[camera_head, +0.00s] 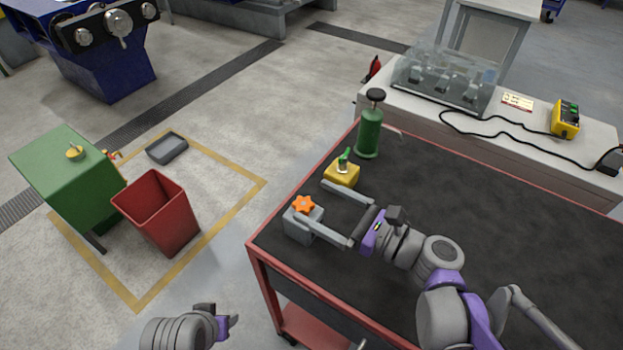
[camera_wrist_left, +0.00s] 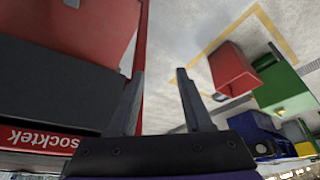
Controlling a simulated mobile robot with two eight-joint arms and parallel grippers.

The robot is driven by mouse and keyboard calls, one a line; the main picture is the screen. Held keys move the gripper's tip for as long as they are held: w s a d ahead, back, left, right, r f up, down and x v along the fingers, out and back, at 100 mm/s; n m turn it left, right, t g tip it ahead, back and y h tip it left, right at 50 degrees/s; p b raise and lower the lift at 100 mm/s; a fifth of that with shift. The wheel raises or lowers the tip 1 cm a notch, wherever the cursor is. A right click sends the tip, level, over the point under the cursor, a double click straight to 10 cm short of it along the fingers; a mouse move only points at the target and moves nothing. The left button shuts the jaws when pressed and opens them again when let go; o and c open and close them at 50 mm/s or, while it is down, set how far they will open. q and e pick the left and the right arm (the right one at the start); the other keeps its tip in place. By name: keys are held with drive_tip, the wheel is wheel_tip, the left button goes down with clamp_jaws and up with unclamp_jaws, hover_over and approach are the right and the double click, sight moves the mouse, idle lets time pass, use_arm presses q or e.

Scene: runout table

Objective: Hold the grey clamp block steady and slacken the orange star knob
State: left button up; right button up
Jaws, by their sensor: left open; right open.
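The grey clamp block (camera_head: 298,229) sits near the front left corner of the dark table top (camera_head: 480,220). The orange star knob (camera_head: 304,204) is on top of it. My right gripper (camera_head: 316,203) is open, its fingers pointing left toward the block. Its nearer finger overlaps the block's right side in the head view; I cannot tell if they touch. Its other finger lies beyond, near a yellow block. My left gripper (camera_head: 220,318) is low at the bottom, off the table's edge. The left wrist view shows its fingers (camera_wrist_left: 161,85) apart with nothing between them.
A yellow block (camera_head: 342,174) with a green-topped part and a green bottle (camera_head: 370,130) stand behind the clamp block. A red bin (camera_head: 158,212) and green cabinet (camera_head: 65,180) stand on the floor to the left. The table's middle and right are mostly clear.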

approach(292, 213)
drive_tip(key=w+a+f, duration=0.2)
drive_tip(key=w+f, duration=0.1)
drive_tip(key=shift+w+a, duration=0.25)
drive_tip(key=shift+a, duration=0.05)
use_arm(q)
drive_tip(key=w+d+r+n+g+h, duration=0.1)
drive_tip(key=w+d+r+n, duration=0.3)
drive_tip(key=r+n, duration=0.3)
drive_tip(key=w+d+r+n+g+h, duration=0.1)
drive_tip(key=w+d+r+n, duration=0.4)
drive_tip(key=r, duration=0.6)
drive_tip(key=w+d+r+n+g+h, duration=0.1)
drive_tip(key=w+d+r+n, duration=0.3)
drive_tip(key=w+r+n, duration=0.2)
wheel_tip(292, 213, up, 3)
drive_tip(key=n, duration=0.2)
drive_tip(key=shift+w+d+n+h, duration=0.35)
drive_tip(key=shift+d+n+h, duration=0.05)
use_arm(e)
drive_tip(key=x, duration=0.7)
drive_tip(key=shift+r, duration=0.25)
use_arm(q)
drive_tip(key=shift+f, duration=0.1)
use_arm(e)
drive_tip(key=shift+c, duration=0.2)
